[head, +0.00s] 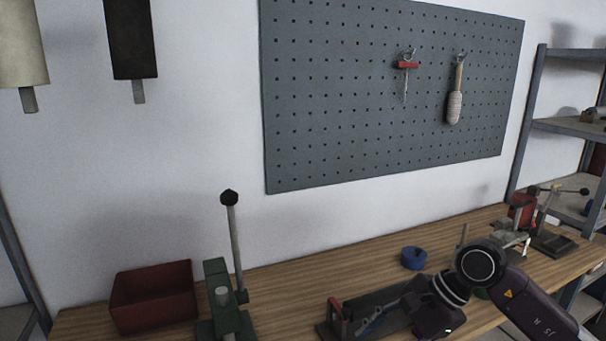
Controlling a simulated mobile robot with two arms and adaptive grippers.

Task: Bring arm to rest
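My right arm (523,302) comes in from the lower right. Its dark joints bend down over the front of the wooden workbench (290,285), and its end runs to the bottom edge. I cannot make out any fingers of the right gripper. My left arm and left gripper are not in view.
On the bench are a red bin (153,298), a green press with a tall lever (232,245), a grey fixture (375,308) beside my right arm, a blue round piece (413,258) and a red clamp device (523,211). A pegboard (350,110) and a shelf rack (570,126) stand behind.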

